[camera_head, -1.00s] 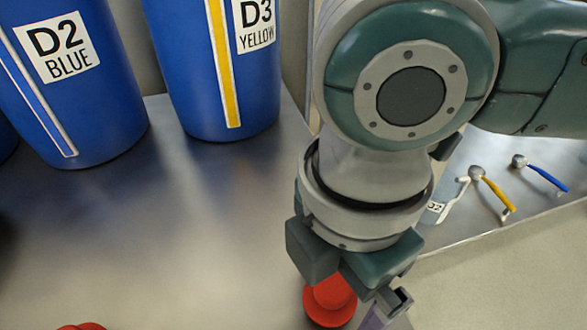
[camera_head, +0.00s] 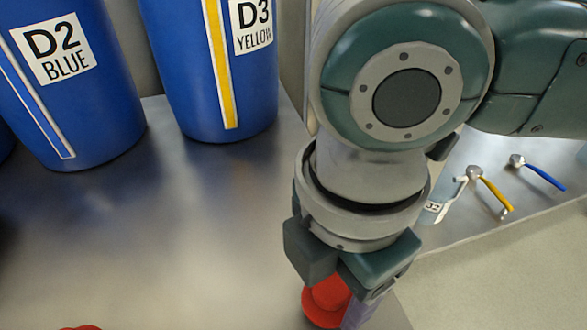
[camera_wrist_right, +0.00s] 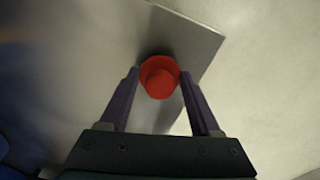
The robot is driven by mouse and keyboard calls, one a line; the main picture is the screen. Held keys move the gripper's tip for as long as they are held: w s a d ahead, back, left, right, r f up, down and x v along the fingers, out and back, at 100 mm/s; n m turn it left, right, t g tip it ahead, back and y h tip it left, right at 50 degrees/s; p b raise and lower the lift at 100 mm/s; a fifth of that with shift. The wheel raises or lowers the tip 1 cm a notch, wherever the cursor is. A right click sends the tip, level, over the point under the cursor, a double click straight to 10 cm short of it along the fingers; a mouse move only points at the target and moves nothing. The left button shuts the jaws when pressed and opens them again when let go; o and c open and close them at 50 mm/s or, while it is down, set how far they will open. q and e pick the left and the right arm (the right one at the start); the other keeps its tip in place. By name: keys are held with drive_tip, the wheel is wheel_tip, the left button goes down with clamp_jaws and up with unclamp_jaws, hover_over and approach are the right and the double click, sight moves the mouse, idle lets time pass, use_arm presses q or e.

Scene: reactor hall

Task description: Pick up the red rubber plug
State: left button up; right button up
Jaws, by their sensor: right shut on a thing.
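The red rubber plug (camera_head: 324,302) is at the bottom of the head view, below my right gripper and partly hidden by it. In the right wrist view the plug (camera_wrist_right: 159,77) sits between the two fingertips near the corner of the metal surface. My right gripper (camera_wrist_right: 160,84) points down and is shut on the plug, with a finger on each side. In the head view the right gripper (camera_head: 345,300) hides part of the plug. I cannot tell whether the plug still touches the surface. My left gripper is not in view.
Blue drums labelled D2 BLUE (camera_head: 85,110) and D3 YELLOW (camera_head: 200,80) stand at the back left of the metal surface (camera_head: 190,230). Another red object (camera_head: 82,327) shows at the bottom edge. Yellow-handled (camera_head: 490,188) and blue-handled (camera_head: 540,174) tools lie at right.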

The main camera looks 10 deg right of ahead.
sight(333, 286)
drive_tip(key=shift+r, duration=0.1)
drive_tip(key=shift+r, duration=0.25)
wheel_tip(333, 286, up, 19)
drive_tip(key=p, duration=1.2)
drive_tip(key=shift+r, duration=0.2)
